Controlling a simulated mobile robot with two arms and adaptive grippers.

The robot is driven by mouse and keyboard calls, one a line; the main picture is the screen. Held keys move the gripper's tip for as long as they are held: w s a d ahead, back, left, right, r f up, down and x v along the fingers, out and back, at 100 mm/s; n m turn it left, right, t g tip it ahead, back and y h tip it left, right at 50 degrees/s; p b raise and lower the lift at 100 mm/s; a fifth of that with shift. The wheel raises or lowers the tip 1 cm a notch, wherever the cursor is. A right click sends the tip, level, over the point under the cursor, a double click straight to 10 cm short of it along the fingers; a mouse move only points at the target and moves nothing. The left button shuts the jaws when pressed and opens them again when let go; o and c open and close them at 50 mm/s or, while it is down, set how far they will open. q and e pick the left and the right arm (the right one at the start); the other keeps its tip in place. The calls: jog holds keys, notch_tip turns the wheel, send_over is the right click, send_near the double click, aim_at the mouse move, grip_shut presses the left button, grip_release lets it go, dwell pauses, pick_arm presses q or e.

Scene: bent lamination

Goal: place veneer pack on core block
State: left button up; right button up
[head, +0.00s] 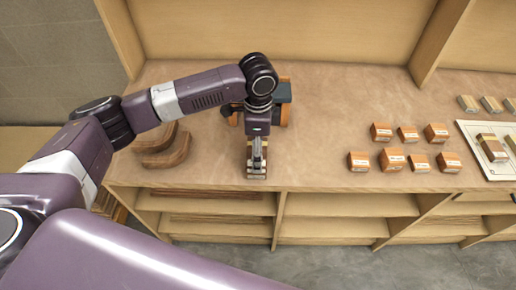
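My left gripper (257,163) points down near the front edge of the workbench, at the middle of the view. A small pale and brown layered piece (257,173) shows at its fingertips; it may be a veneer pack. Whether the fingers grip it or only stand over it cannot be told. A dark-topped wooden form with orange-brown sides (285,99) stands behind my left wrist, partly hidden by it. I cannot tell for sure which thing is the core block. My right gripper is not in view.
Curved brown wooden pieces (168,148) lie at the left of the workbench (320,120). Several labelled wooden blocks (392,159) stand right of centre. A white board (472,130) with wooden pieces lies at the far right. Shelves are below. The bench between gripper and labelled blocks is clear.

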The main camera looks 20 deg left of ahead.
pick_arm(q)
jog(key=shift+f, duration=0.35)
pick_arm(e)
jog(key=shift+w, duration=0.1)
pick_arm(q)
jog(key=shift+f, duration=0.1)
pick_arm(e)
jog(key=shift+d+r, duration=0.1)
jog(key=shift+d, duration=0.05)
pick_arm(q)
jog(key=o, duration=1.2)
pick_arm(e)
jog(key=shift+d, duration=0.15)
pick_arm(q)
jog(key=shift+r+b, duration=1.35)
jog(key=shift+r, duration=4.8)
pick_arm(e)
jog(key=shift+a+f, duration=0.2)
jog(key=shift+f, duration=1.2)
